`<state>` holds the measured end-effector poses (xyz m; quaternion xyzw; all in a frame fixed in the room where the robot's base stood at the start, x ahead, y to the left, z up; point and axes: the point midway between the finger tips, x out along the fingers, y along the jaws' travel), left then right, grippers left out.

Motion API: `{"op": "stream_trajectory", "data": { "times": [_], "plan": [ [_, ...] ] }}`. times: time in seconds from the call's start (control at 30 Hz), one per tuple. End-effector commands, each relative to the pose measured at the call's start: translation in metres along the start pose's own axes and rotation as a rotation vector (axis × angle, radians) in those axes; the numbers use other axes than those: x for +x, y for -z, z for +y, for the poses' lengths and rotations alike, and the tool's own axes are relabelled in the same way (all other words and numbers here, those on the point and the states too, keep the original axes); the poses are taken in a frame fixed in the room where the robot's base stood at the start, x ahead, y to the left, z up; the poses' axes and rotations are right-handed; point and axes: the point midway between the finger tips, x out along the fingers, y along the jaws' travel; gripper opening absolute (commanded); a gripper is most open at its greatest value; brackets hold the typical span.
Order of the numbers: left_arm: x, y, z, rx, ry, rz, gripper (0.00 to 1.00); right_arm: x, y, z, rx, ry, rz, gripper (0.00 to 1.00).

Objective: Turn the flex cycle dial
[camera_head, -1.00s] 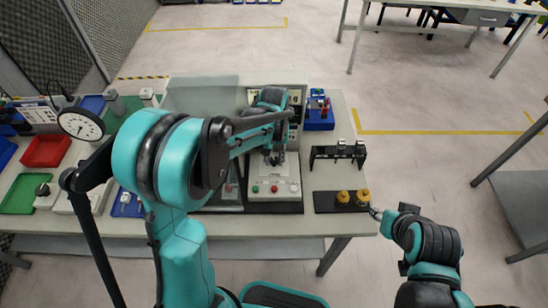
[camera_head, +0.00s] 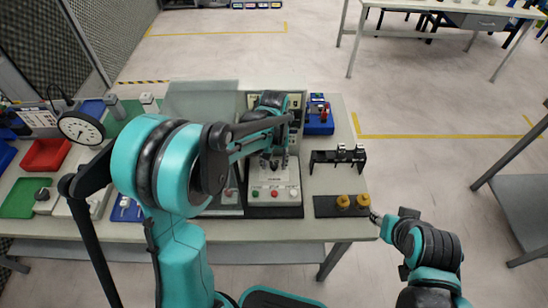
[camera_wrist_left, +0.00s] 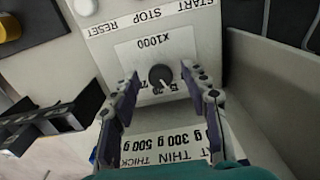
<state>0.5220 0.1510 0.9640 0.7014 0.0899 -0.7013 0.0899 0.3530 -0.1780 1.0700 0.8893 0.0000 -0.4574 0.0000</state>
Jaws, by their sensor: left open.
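The flex cycle dial appears as a small black round knob (camera_wrist_left: 160,76) on a white panel marked x1000 in the left wrist view. My left gripper (camera_wrist_left: 159,73) is open, one finger on each side of the knob; I cannot tell if they touch it. In the head view my left gripper (camera_head: 274,161) hangs over the tester's light panel (camera_head: 259,205), behind its green, red and white buttons. The knob is hard to make out there. My right gripper (camera_head: 376,218) is by the table's right edge; its fingers are too small to judge.
A black block (camera_head: 325,207) with two yellow knobs lies right of the tester, close to my right gripper. A black rack (camera_head: 325,157) stands behind it, and a blue holder (camera_head: 319,122) farther back. A clear panel (camera_head: 200,97) stands left of the tester.

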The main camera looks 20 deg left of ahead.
Motion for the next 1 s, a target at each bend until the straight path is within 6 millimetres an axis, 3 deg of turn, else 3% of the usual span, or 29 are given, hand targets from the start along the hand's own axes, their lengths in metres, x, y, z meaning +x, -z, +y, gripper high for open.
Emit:
{"op": "stream_trajectory", "data": {
  "times": [0.17, 0.4, 0.6, 1.0],
  "plan": [
    [-0.023, 0.0, 0.0, 0.0, 0.0, 0.0, 0.46, 0.0, 0.0, 0.0, 0.0, 0.0, 0.0, 0.4],
    [-0.076, 0.0, 0.0, 0.0, 0.0, 0.0, 0.46, 0.0, 0.0, 0.0, 0.0, 0.0, 0.0, 0.4],
    [-0.108, 0.0, 0.0, 0.0, 0.0, 0.0, 0.46, 0.0, 0.0, 0.0, 0.0, 0.0, 0.0, 0.4],
    [-0.118, 0.0, 0.0, 0.0, 0.0, 0.0, 0.46, 0.0, 0.0, 0.0, 0.0, 0.0, 0.0, 0.4]
  ]
}}
